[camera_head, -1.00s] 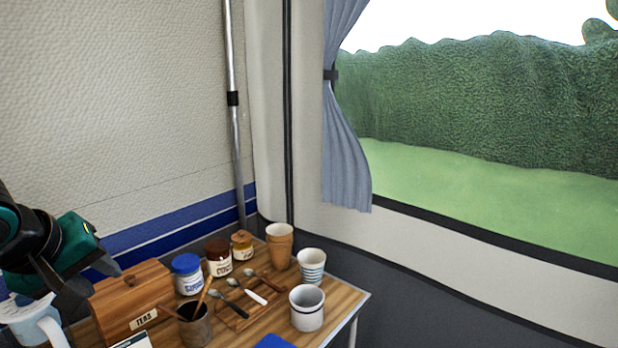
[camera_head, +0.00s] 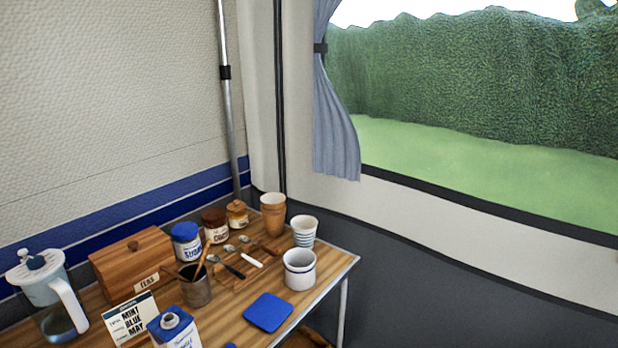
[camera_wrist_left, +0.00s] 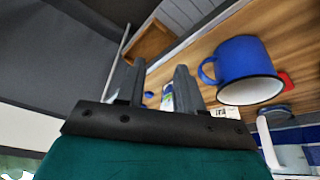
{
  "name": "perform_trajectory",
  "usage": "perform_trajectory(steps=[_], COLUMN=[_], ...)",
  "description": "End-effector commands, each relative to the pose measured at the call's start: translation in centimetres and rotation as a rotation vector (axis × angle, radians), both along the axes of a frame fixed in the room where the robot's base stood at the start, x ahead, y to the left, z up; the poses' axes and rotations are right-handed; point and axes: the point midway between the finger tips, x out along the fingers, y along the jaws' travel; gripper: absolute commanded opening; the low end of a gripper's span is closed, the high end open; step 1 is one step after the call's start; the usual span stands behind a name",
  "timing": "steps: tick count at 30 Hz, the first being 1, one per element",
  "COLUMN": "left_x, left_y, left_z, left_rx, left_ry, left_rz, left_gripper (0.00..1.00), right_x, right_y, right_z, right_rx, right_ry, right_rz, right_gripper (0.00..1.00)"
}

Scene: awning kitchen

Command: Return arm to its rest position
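My left gripper (camera_wrist_left: 158,80) shows in the left wrist view. Its two grey fingers stand apart with a gap between them, and no held thing is seen there. It is outside the head view. In the left wrist view a blue mug (camera_wrist_left: 240,60) with a white inside is on the wooden table, to the right of the fingers and apart from them. My right gripper is in neither view.
The table (camera_head: 232,332) holds a jug (camera_head: 32,277), a tea box (camera_head: 133,262), a milk carton (camera_head: 173,330), jars, spoons, a white cup (camera_head: 299,269) and a blue mat (camera_head: 269,312). The floor side right of the table looks clear.

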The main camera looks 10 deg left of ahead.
Motion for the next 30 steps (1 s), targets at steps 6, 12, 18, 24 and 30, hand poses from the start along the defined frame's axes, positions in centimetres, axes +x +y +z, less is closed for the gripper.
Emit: perform_trajectory(steps=[6, 12, 18, 24, 30], left_x=[-4.2, -1.8, 0.7, 2.6, 3.1], left_y=[-4.1, -4.6, -5.4, -6.3, -6.8], left_z=[-2.1, -5.6, -9.5, -13.4, -15.1], left_rx=[0.046, 0.054, 0.038, 0.014, -0.004], left_ry=[0.053, -0.067, -0.229, -0.433, -0.567], left_rz=[-0.186, -0.216, -0.227, -0.238, -0.243], left_gripper=[0.36, 0.36, 0.36, 0.36, 0.36], right_x=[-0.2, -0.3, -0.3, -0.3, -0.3], right_y=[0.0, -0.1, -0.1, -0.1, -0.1], right_z=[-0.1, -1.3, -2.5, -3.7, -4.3], right_rx=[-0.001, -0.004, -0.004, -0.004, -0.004], right_ry=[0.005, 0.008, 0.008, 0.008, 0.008], right_rz=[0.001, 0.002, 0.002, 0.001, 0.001], right_gripper=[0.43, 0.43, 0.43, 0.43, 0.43])
